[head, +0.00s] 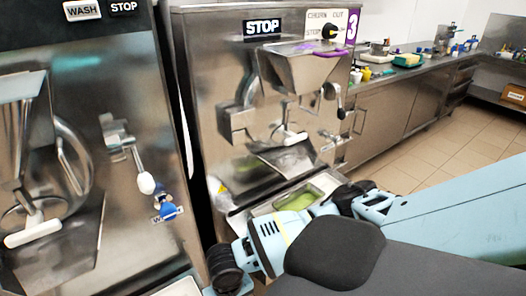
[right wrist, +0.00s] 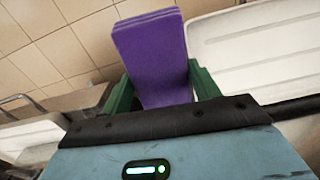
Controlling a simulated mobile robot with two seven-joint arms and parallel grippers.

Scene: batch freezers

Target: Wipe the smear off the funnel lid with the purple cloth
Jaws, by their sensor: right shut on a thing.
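The purple cloth (right wrist: 152,60) is a folded, layered pad held upright between the green fingers of my right gripper (right wrist: 160,88) in the right wrist view. The gripper is shut on it. In the head view the steel funnel (head: 302,72) sits on the front of the middle machine, with its flat lid (head: 290,48) on top. The cloth is not visible in the head view, and my right arm is low in front of the machine, apart from the lid. My left gripper is out of view.
A steel tray with green contents (head: 300,201) lies below the machine's spout, close to my right arm. Another machine (head: 75,150) stands at left. A steel counter (head: 405,68) with several small items runs back at right. Tiled floor (head: 455,135) is open there.

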